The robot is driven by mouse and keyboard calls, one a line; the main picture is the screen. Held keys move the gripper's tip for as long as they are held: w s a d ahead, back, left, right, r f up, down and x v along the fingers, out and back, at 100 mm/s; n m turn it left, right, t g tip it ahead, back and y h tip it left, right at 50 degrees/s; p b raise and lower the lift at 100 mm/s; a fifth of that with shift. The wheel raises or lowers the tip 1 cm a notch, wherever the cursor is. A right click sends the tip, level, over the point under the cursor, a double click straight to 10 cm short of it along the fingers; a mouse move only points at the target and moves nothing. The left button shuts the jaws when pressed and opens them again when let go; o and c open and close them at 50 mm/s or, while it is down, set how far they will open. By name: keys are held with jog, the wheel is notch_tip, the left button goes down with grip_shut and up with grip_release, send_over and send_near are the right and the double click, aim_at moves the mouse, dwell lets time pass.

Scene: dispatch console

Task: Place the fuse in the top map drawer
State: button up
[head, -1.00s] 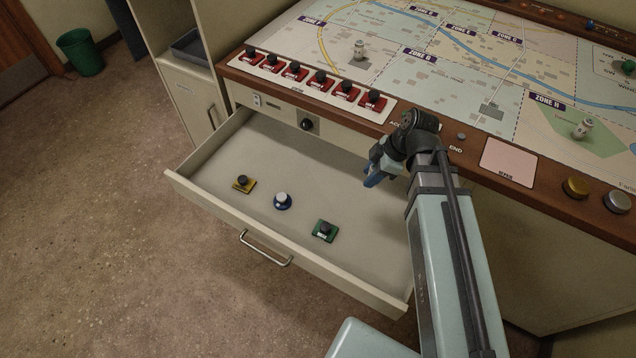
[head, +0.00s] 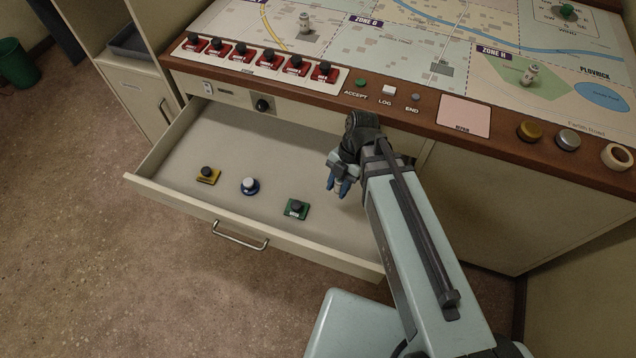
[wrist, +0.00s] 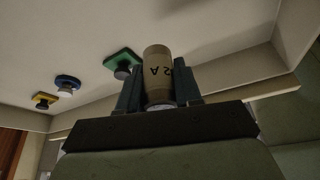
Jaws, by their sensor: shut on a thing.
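The fuse (wrist: 158,75) is a tan cylinder marked "2 A", held between the two fingers of my gripper (wrist: 160,92) in the wrist view. In the head view my gripper (head: 341,188) is over the right part of the open map drawer (head: 170,205), with the end of the fuse (head: 338,187) just showing at the fingertips. The gripper is shut on the fuse. I cannot tell whether the fuse touches the drawer floor.
The drawer holds a yellow piece (head: 208,175), a blue piece (head: 249,186) and a green piece (head: 296,208), left of my gripper. The drawer floor behind them is bare.

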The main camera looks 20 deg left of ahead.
aim_at(333, 208)
jog(key=shift+f, duration=4.1)
jog(key=shift+f, duration=0.15)
jog(key=o, duration=1.1)
jog(key=shift+c, duration=0.2)
jog(key=a+v, duration=0.1)
jog(key=v, duration=0.6)
jog(key=shift+d+r, duration=0.35)
jog(key=shift+d, duration=0.2)
jog(key=shift+w, duration=0.15)
